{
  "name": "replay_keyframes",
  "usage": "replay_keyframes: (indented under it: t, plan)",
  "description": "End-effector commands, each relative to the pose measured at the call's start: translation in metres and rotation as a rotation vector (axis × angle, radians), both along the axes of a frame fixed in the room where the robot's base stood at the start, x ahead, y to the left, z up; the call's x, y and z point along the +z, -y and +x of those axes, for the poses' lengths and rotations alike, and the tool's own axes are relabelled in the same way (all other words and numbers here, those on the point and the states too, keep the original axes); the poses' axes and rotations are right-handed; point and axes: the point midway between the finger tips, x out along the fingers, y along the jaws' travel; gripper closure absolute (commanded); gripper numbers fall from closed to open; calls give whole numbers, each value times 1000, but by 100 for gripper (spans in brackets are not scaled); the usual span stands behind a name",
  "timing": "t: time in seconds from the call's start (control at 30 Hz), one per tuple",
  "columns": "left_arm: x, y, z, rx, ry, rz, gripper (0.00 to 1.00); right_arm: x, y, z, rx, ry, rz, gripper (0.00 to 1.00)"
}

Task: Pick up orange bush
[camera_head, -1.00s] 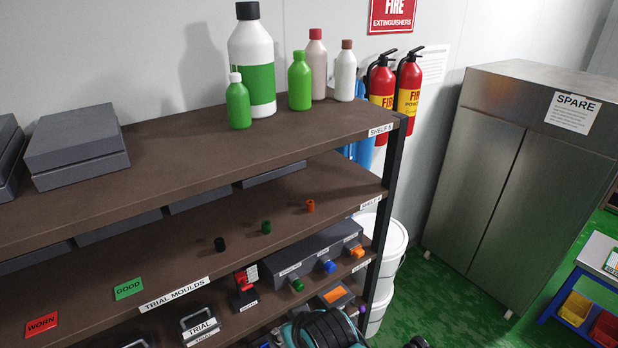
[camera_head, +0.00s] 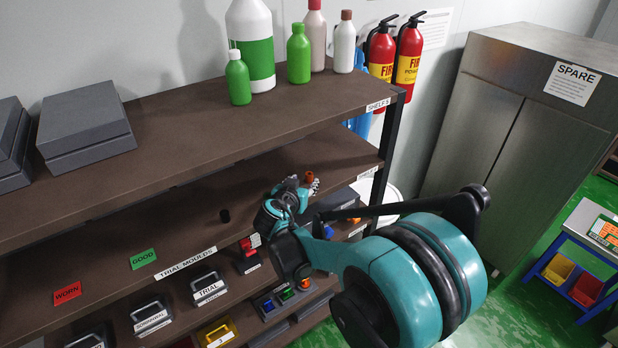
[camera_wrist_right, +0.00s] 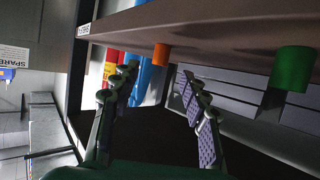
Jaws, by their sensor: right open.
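The orange bush (camera_head: 309,177) stands on the middle shelf, partly hidden by my right gripper (camera_head: 302,187) in the head view. In the right wrist view the orange bush (camera_wrist_right: 161,54) appears between the two open fingers, near their tips. My right gripper (camera_wrist_right: 160,78) is open and empty, and I cannot tell whether it touches the bush. My left gripper is not in view.
A green bush (camera_wrist_right: 293,68) stands to the right in the wrist view. A dark rack post (camera_head: 388,140) stands at the right end.

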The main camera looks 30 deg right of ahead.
Motion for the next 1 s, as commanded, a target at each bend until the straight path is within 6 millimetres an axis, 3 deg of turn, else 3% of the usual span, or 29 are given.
replay_keyframes:
  t: [0.53, 0.83, 0.87, 1.0]
  plan:
    - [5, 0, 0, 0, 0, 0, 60, -28, 45, 47, -4, 7, 0, 55]
    - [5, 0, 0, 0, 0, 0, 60, -31, 49, 51, -2, 5, -1, 55]
    - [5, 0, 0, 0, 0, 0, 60, -31, 49, 51, -2, 5, -1, 58]
    - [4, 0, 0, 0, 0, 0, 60, -30, 49, 51, -2, 5, -1, 95]
